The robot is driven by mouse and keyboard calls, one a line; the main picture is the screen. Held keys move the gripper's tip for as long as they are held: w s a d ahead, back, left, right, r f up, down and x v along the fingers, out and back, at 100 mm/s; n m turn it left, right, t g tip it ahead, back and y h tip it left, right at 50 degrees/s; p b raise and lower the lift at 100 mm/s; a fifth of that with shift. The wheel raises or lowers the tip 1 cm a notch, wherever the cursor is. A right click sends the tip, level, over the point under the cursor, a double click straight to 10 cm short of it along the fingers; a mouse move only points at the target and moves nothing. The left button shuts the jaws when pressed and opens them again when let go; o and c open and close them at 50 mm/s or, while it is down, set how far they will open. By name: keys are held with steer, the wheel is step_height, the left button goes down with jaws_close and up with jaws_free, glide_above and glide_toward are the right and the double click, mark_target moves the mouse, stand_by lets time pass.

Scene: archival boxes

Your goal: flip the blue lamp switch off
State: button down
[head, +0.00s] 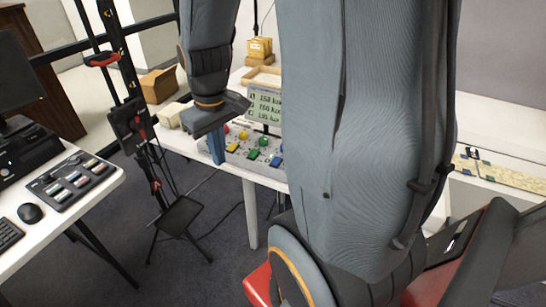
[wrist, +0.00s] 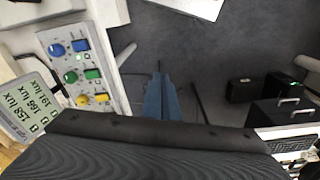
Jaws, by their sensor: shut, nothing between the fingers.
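A grey control panel (head: 238,161) on the white table carries coloured domed knobs and switches. The blue switch (head: 276,160) is at its right end in the head view, beside a blue knob (head: 281,148). In the wrist view the blue switch (wrist: 80,45) is in the upper row, next to the blue knob (wrist: 57,49). A small green light glows just below it; the switch's tilt is unclear. My gripper (head: 218,150) is shut and empty, pointing down near the panel's left end in the head view. In the wrist view my gripper (wrist: 162,88) is right of the panel, apart from it.
A lux display (head: 265,106) stands behind the panel; the wrist view shows it (wrist: 28,108) reading 158, 166 and 191. A black stand (head: 140,130) and a desk (head: 95,195) are to the left.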

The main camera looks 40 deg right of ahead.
steer(key=w+d+f+n+b, duration=0.15)
steer(key=w+d, duration=0.25)
steer(key=d, duration=0.6)
steer(key=n+g+b, duration=0.1)
steer(key=n+b, duration=0.1)
glide_above(273, 162)
steer(key=shift+d+r, duration=0.1)
step_height(273, 162, down, 14)
steer(key=p, duration=0.3)
steer(key=shift+m, duration=0.25)
